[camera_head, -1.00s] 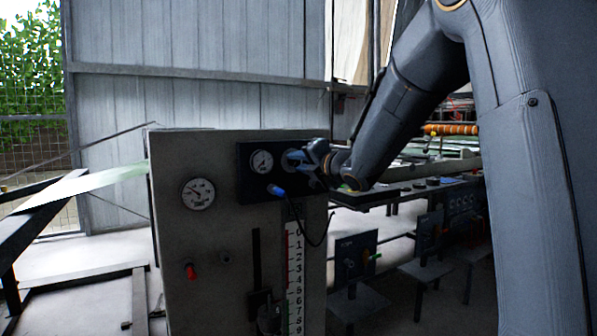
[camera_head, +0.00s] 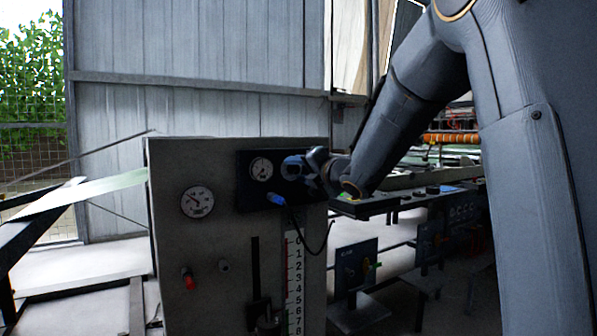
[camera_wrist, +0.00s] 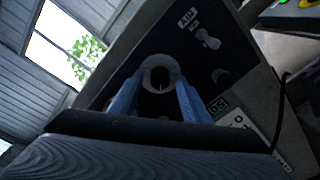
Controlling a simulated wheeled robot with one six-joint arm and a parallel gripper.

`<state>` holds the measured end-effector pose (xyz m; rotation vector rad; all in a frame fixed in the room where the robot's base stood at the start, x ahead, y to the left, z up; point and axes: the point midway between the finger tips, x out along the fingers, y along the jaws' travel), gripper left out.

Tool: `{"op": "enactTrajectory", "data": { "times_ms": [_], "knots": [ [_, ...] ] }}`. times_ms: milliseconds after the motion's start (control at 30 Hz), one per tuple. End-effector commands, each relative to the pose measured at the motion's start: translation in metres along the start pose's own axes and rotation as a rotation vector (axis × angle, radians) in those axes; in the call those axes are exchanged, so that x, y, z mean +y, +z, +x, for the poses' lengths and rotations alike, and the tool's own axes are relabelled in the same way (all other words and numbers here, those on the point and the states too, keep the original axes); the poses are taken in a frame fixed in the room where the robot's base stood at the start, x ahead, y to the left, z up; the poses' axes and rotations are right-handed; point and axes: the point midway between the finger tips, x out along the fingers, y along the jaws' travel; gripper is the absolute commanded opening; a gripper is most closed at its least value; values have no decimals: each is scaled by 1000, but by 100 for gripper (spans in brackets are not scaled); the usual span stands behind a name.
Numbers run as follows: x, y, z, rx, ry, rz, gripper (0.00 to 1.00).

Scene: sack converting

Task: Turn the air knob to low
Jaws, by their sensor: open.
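My gripper (camera_head: 291,165) is open in front of the dark panel (camera_head: 245,193) on the grey cabinet. In the wrist view its two blue fingers (camera_wrist: 157,98) stand on either side of a pale ring with a dark centre (camera_wrist: 160,62). I cannot tell whether they touch it. In the head view my gripper hides the panel's right part.
A dial gauge (camera_head: 261,169) shows left of my gripper, and another (camera_head: 197,201) is on the cabinet (camera_head: 210,285). A red knob (camera_head: 189,279) and a numbered scale (camera_head: 295,280) are lower down.

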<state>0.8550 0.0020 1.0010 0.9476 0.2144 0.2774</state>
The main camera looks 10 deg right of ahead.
Motion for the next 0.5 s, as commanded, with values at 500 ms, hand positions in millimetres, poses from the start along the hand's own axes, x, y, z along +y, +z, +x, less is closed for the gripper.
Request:
{"op": "enactTrajectory", "data": {
  "times_ms": [500],
  "knots": [
    [0,1,-64,-1,-1,-1,43]
  ]
}}
